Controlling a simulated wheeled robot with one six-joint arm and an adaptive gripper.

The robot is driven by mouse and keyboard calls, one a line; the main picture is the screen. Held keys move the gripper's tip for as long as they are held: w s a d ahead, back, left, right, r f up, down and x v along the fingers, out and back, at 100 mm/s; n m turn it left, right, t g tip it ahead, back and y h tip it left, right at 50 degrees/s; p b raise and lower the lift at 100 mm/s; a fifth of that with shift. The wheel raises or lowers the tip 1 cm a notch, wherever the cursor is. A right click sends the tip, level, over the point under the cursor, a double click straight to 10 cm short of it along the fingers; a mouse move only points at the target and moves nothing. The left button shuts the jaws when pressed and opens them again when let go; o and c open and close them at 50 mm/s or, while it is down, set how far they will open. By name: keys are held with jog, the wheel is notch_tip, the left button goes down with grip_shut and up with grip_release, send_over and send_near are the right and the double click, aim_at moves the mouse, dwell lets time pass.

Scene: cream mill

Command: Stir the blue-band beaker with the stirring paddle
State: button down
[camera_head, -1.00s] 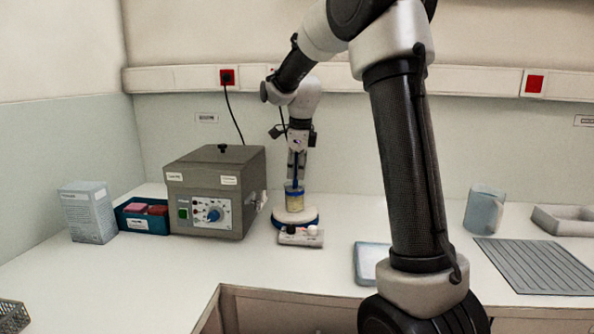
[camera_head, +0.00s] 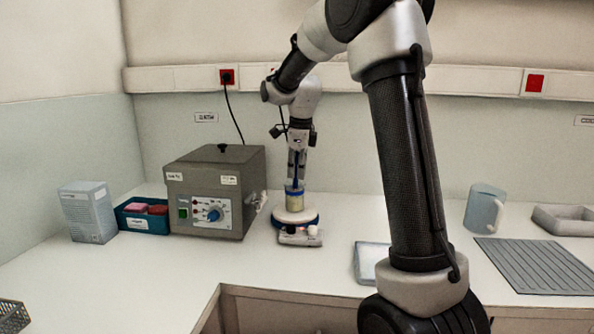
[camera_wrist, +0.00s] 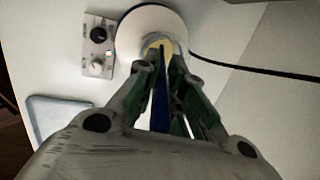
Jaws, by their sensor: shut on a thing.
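The blue-band beaker (camera_head: 294,201) stands on the round white plate of a stirrer (camera_head: 296,218) at the back of the bench and holds something yellowish. In the wrist view part of the beaker (camera_wrist: 169,44) shows beyond my fingertips. My gripper (camera_head: 297,172) points down right above the beaker. It is shut on the blue stirring paddle (camera_wrist: 160,105), which runs between the fingers toward the beaker's mouth. The paddle's lower end is hidden by the fingers and the beaker, so I cannot tell how deep it reaches.
A grey box-shaped machine (camera_head: 213,190) stands close left of the stirrer. A blue-green bin (camera_head: 143,222) and a carton (camera_head: 88,212) are farther left. A mug (camera_head: 484,208), a ribbed mat (camera_head: 540,266) and a grey tray (camera_head: 565,219) lie right. A dark cord crosses the bench behind the stirrer.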

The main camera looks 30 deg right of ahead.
jog(key=shift+w+r+v, duration=0.1)
jog(key=shift+w+v, duration=0.25)
jog(key=shift+v, duration=1.25)
jog(key=shift+w+r+v, duration=0.1)
jog(key=shift+w+v, duration=0.2)
jog(key=shift+v, duration=1.25)
jog(key=shift+w+v, duration=0.35)
jog(key=shift+v, duration=1.25)
jog(key=shift+d, duration=0.1)
jog(key=shift+s, duration=0.1)
